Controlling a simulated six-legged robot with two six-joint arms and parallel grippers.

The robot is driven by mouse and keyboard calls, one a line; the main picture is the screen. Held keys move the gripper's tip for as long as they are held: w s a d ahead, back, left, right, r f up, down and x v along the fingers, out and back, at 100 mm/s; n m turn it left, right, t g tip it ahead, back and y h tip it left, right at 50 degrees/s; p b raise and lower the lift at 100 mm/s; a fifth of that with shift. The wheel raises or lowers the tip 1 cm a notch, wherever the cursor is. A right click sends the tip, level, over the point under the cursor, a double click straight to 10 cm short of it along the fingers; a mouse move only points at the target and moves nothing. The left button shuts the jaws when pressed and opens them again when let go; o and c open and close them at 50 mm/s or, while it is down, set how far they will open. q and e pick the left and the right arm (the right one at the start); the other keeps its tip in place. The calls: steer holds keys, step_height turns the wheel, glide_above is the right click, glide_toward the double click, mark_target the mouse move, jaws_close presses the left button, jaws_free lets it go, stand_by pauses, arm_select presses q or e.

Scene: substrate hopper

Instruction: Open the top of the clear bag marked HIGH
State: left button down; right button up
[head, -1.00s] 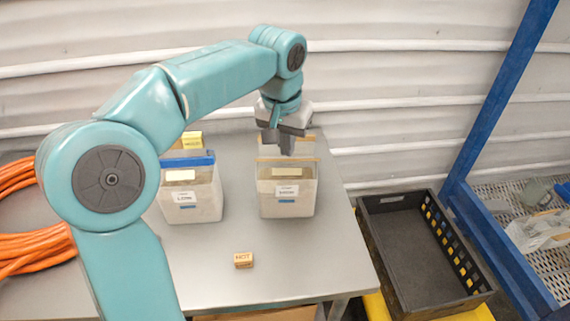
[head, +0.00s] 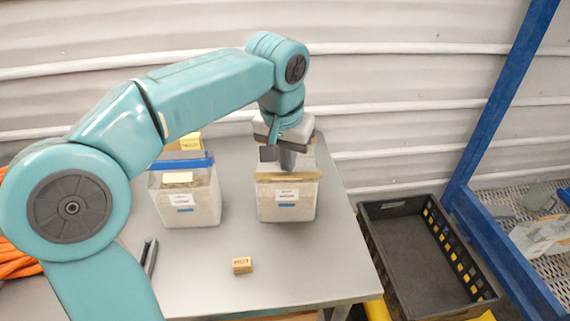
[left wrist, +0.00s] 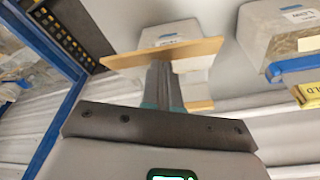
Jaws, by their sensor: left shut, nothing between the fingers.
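A clear bag of pale material (head: 287,205) stands upright on the table with a white label too small to read surely. Tan strips edge its top; the front one (head: 298,176) is slightly tilted. My left gripper (head: 287,160) is shut and empty, pointing down at this bag's top. In the left wrist view its fingers (left wrist: 162,72) reach between the front tan strip (left wrist: 125,58) and a second strip (left wrist: 200,105). Whether they touch a strip is unclear. The fingertips are partly hidden. My right gripper is not in view.
A second bag (head: 188,205), with a blue top strip and a label like LOW, stands to the left. A small tan block (head: 242,265) lies in front. A black crate (head: 415,245) stands right of the table (head: 300,265).

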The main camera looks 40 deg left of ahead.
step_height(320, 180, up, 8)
steer(key=p, duration=0.7)
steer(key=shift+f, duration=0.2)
